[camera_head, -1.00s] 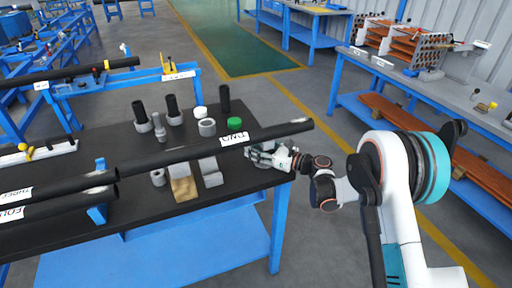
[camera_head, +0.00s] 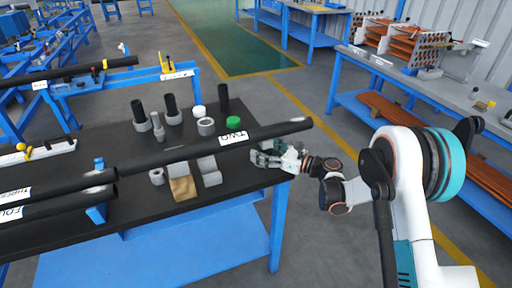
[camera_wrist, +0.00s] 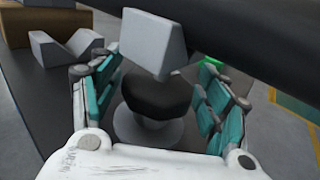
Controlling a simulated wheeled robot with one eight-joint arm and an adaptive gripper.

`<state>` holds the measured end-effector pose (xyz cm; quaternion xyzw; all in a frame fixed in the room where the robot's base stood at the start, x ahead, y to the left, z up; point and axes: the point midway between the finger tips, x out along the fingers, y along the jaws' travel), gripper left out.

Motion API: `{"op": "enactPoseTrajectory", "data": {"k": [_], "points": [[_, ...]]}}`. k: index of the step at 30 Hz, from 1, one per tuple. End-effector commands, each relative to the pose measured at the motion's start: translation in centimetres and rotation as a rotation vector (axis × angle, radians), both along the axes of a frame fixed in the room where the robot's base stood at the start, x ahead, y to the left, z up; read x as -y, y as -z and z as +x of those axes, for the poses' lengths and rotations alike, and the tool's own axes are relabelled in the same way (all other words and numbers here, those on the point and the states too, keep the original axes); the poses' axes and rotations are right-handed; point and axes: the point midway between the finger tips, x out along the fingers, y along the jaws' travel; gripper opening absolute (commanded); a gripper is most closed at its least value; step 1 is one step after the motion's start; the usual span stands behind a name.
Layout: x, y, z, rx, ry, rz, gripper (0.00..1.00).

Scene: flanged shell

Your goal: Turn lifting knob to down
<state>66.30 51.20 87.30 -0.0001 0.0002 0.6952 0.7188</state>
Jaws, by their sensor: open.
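In the wrist view a dark rounded knob (camera_wrist: 155,97) on a grey round base (camera_wrist: 150,128) lies between the fingers of my gripper (camera_wrist: 157,88). I take it to be the lifting knob. The fingers are open, one on each side, and I cannot tell whether either touches it. A grey support block (camera_wrist: 154,40) stands just beyond the knob, under a thick black pipe (camera_wrist: 250,35). In the head view my gripper (camera_head: 268,158) is at the table's right end, below the pipe labelled TWO (camera_head: 285,127). The knob is hidden there.
The black table (camera_head: 140,215) carries more long pipes (camera_head: 60,180), grey V-blocks (camera_head: 208,170), a brown block (camera_head: 183,188), several upright cylinders and a green cap (camera_head: 233,122). The pipe passes close above my gripper. The grey floor right of the table is clear.

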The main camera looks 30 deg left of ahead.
Motion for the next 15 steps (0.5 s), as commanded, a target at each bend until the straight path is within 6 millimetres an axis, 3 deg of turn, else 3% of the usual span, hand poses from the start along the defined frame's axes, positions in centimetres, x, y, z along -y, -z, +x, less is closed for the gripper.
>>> {"op": "enactPoseTrajectory", "data": {"k": [7,15], "points": [[5.3,0.0,0.0,0.0,0.003,0.0,0.69],[8.2,0.0,-0.2,0.0,0.0,0.0,0.69]]}}
